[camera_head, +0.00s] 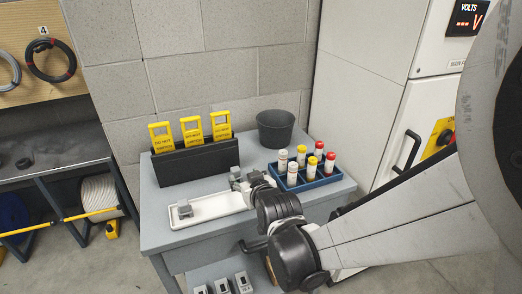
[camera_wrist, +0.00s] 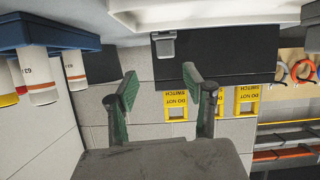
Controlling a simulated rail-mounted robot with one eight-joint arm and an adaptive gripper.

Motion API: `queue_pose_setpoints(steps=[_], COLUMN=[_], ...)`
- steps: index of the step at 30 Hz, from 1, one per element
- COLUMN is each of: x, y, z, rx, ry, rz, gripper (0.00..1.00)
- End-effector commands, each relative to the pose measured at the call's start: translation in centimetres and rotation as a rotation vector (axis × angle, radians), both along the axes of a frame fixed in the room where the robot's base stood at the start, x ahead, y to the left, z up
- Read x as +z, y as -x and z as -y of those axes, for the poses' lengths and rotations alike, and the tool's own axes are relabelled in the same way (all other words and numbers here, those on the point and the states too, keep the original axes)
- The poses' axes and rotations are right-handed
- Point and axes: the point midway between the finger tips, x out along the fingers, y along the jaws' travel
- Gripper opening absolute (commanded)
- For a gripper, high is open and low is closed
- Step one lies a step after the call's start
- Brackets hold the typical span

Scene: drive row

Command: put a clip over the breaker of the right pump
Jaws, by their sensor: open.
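A white tray (camera_head: 210,206) lies along the bench front with a small grey clip (camera_head: 184,209) at its left end. A second grey shape at the tray's right part is close to my gripper (camera_head: 248,182); I cannot tell whether it is a clip or a fingertip. In the upside-down wrist view, my gripper (camera_wrist: 161,88) is open, its green pads apart with nothing between them. A grey clip (camera_wrist: 164,46) stands at the tray (camera_wrist: 215,14) beyond the fingertips. The right pump's breaker is not identifiable in either view.
A black holder (camera_head: 196,160) with yellow DO NOT SWITCH tags (camera_head: 191,130) stands behind the tray. A blue crate (camera_head: 323,181) of capped cylinders is on the right, a grey bin (camera_head: 275,129) behind. A white cabinet (camera_head: 362,75) with a black handle stands beyond the bench.

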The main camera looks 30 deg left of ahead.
Motion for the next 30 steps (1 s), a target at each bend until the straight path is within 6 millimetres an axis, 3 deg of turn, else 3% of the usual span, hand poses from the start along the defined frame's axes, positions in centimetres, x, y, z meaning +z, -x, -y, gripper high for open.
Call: queue_pose_setpoints(steps=[1,5,21,30], x=[0.2,0.0,-2.5,-2.8], y=[1.3,1.2,-2.8,-3.3], z=[-0.7,-1.3,-5.7,-6.2], rx=[0.01,-0.001,-0.005,-0.006], ry=[-0.021,-0.046,-0.044,-0.044], rz=[-0.024,-0.054,-0.052,-0.052], gripper=[0.46,0.46,0.46,0.46])
